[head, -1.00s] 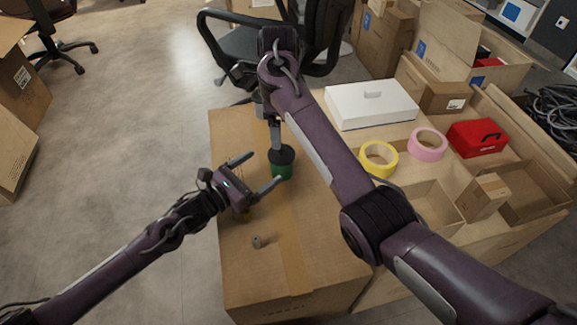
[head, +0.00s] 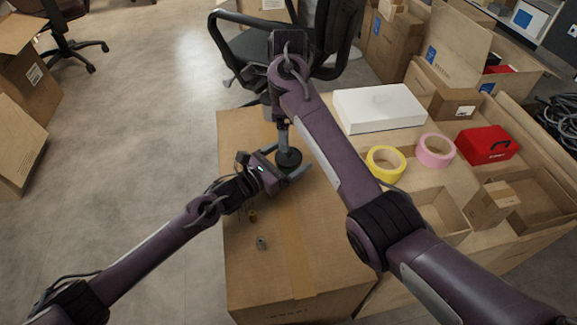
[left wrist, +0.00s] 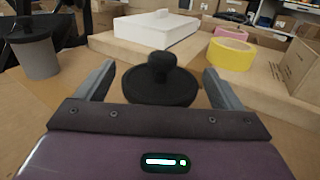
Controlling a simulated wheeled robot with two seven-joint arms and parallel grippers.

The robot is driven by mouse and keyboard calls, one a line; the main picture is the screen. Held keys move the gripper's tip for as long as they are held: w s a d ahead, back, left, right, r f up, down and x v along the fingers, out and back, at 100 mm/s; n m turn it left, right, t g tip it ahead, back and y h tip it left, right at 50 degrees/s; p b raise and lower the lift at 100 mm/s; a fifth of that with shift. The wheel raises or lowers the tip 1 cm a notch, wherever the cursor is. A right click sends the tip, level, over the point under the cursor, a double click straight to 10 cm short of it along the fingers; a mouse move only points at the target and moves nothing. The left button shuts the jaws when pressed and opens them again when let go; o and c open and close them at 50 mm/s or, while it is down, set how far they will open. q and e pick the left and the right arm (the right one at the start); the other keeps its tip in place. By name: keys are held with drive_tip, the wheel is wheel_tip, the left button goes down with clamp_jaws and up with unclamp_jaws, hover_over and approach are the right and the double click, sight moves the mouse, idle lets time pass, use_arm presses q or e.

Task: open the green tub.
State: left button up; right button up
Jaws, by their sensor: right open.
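The green tub's dark lid (head: 289,159) shows in the head view on the large carton; its green body is hidden now. In the left wrist view the round black lid with its raised knob (left wrist: 162,72) sits between my left fingers. My left gripper (head: 291,163) is open around the lid, with a gap on each side in the left wrist view (left wrist: 160,72). My right gripper (head: 282,132) is open above and behind the lid in the head view, partly hidden by its own arm.
A grey cylinder with a black top (left wrist: 38,55) stands at left in the left wrist view. A small grey piece (head: 261,243) lies on the carton's near part (head: 300,270). Yellow tape (head: 386,163), pink tape (head: 435,150), a white box (head: 379,108) and a red case (head: 487,144) are to the right.

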use_arm(q)
drive_tip(key=c, duration=1.2)
drive_tip(key=o, duration=1.3)
